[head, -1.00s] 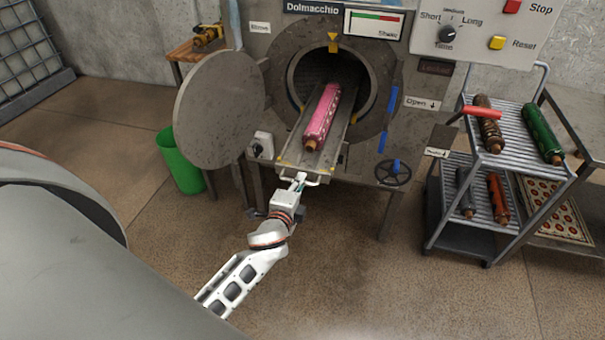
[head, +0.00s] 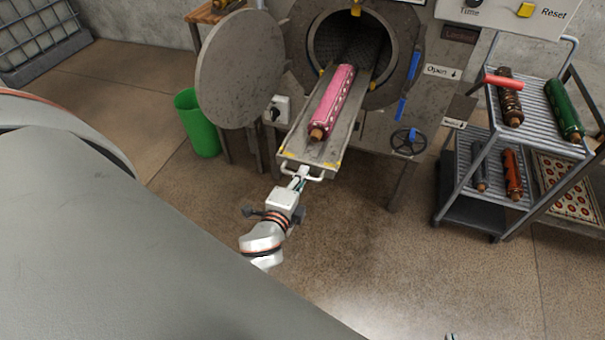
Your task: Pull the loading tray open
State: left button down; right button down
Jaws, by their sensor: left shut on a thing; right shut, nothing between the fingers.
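The loading tray (head: 326,152) sticks out of the round opening of the rug scrubber (head: 345,112), sloping toward me. A pink rolled rug (head: 333,104) lies along it, its far end near the drum mouth. A white bar handle (head: 316,177) is on the tray's front edge. My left gripper (head: 299,181) is shut on this handle; its fingertips are partly hidden. Only a small tip of my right gripper (head: 450,337) shows at the bottom edge, away from the tray; it is shut and empty.
The round door (head: 240,70) stands open to the left, with a green bin (head: 196,125) below. A handwheel (head: 408,141) is right of the tray. A cart (head: 510,140) with rolled rugs stands further right. The floor in front is clear.

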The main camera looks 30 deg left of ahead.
pick_arm(q)
jog(key=c, duration=2.4)
grip_release()
jog(key=shift+w, duration=0.1)
jog(key=v, duration=0.7)
jog(key=shift+s+r, duration=0.1)
jog(key=shift+s, duration=0.2)
jog(key=s+d+f+n+g+h, duration=0.1)
jog(key=s+d+f+n+h, duration=0.1)
jog(key=f, duration=0.3)
jog(key=s+d+f+n+g+h, duration=0.2)
jog(key=d+f+n, duration=0.1)
jog(key=f+n, duration=0.1)
jog(key=s+d+f+n+g+h, duration=0.1)
jog(key=s+d+f+n+h, duration=0.1)
jog(key=s+d+f+n, duration=0.1)
jog(key=shift+d+f+n+h, duration=0.2)
jog(key=shift+f+n, duration=0.25)
jog(key=shift+f, duration=0.2)
jog(key=shift+d+f+n+h, duration=0.1)
jog(key=shift+d+f+n, duration=0.05)
jog(key=shift+f+n, duration=0.4)
